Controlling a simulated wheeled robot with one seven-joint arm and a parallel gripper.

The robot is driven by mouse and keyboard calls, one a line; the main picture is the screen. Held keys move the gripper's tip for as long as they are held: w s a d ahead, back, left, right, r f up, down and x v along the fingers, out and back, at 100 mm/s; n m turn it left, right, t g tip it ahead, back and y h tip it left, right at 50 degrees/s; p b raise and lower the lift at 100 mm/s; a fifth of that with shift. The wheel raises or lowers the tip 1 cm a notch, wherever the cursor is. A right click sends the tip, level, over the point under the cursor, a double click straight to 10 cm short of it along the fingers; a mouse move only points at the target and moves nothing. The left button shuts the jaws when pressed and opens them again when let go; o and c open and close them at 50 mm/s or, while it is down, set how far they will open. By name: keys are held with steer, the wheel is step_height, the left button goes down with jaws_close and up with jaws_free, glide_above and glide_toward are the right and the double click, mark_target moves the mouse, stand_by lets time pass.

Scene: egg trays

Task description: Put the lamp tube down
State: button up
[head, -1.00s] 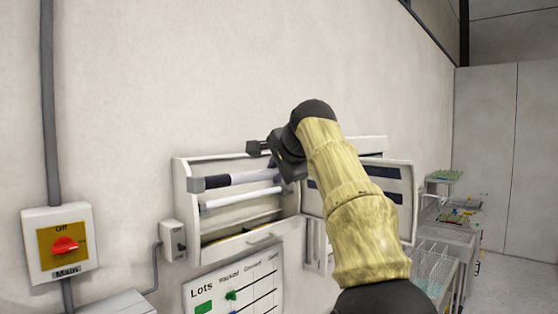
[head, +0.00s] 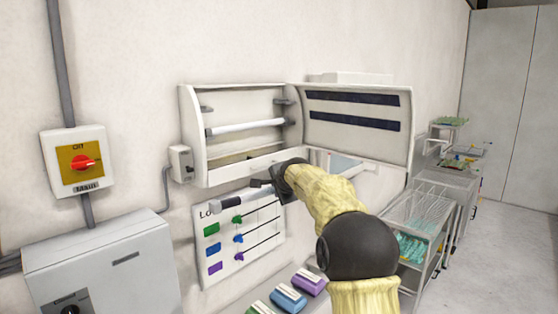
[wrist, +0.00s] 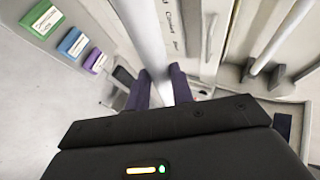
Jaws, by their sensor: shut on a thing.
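My gripper (head: 264,186) is shut on a white lamp tube (head: 246,195) with a dark end. The tube is held out in front of the wall, below the open wall cabinet (head: 191,130), and overlaps the lots board in the head view. In the wrist view the held tube (wrist: 143,25) runs between the two dark fingers (wrist: 159,90). A second white tube (head: 245,127) sits in the cabinet's lower holders. The upper holders (head: 207,108) are empty. The far end of the held tube is hidden behind my gripper.
The cabinet's lid (head: 357,118) hangs open to the right. Green, blue and purple labelled blocks (head: 288,299) lie below the lots board (head: 272,252). A grey box (head: 100,265) stands at lower left. Wire baskets (head: 418,212) stand at right.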

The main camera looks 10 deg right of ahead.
steer(key=s+f+b, duration=0.2)
steer(key=f+b, duration=0.1)
steer(key=f, duration=1.5)
steer(key=s+f+b, duration=0.2)
steer(key=f, duration=1.5)
steer(key=s+a+f+b, duration=0.2)
steer(key=s+f+b, duration=0.1)
steer(key=s+f, duration=0.7)
steer(key=s+a+f+b, duration=0.1)
steer(key=s+f+b, duration=0.2)
steer(key=s+f, duration=0.7)
step_height(320, 180, down, 2)
steer(key=shift+s+a+f, duration=0.2)
steer(key=shift+s+a, duration=0.15)
steer(key=shift+a, duration=0.05)
steer(key=shift+d, duration=0.1)
